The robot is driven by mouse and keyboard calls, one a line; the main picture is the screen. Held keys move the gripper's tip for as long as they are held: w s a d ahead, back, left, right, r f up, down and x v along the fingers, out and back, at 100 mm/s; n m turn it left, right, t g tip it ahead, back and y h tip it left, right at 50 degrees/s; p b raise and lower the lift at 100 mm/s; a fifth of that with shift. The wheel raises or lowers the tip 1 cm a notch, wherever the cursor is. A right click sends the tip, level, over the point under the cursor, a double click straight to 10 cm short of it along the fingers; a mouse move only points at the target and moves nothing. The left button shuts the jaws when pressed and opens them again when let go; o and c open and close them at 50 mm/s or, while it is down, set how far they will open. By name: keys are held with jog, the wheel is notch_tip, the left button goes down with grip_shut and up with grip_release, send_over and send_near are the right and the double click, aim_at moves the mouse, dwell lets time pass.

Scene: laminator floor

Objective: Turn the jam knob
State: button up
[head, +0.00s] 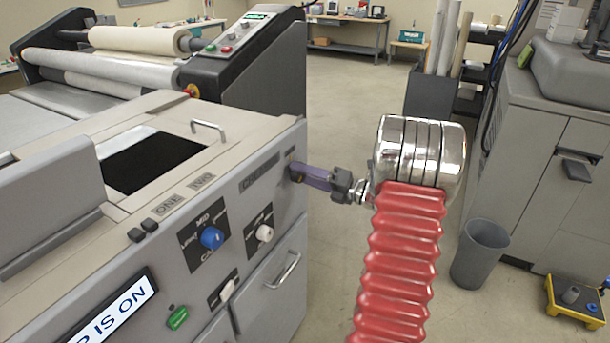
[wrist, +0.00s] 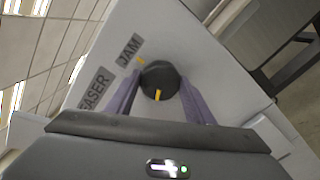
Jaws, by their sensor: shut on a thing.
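The jam knob (wrist: 162,76) is round and black with a yellow pointer line in the wrist view. It sits on the grey panel beside the JAM label (wrist: 130,49). Its pointer lies toward the bottom of that picture, and a small yellow mark is on the panel at the knob's upper left. My gripper (wrist: 160,83) has its purple fingers on both sides of the knob, shut on it. In the head view my gripper (head: 296,172) reaches the right end of the grey machine's front panel, and the knob is hidden there.
The grey machine's panel also carries a blue knob (head: 212,238), a white knob (head: 265,233) and a metal door handle (head: 283,270). The aisle behind my arm is clear.

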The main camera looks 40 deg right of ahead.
jog(key=shift+f, duration=0.25)
jog(key=o, duration=0.7)
jog(key=shift+d, duration=0.1)
jog(key=o, duration=0.4)
jog(key=shift+r, duration=0.15)
jog(key=shift+c, duration=0.2)
jog(key=shift+s, duration=0.1)
jog(key=v, duration=1.3)
jog(key=shift+s, duration=0.35)
